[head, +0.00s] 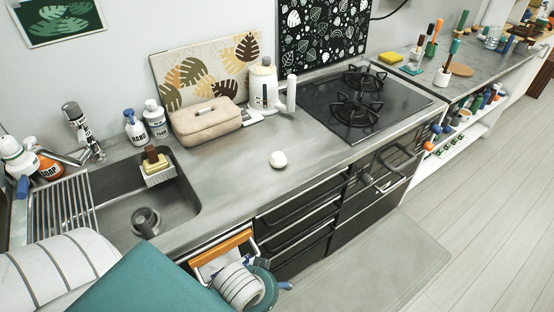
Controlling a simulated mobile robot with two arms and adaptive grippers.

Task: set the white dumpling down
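The white dumpling (278,159) is a small, round, pale lump. It rests on the bare grey countertop (235,178), near the middle of the head view, between the sink and the hob. Nothing touches it except the counter.
The sink (185,205) lies to the left, with a sponge holder (157,170). The black hob (365,105) is to the right. Counter around the dumpling is clear.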

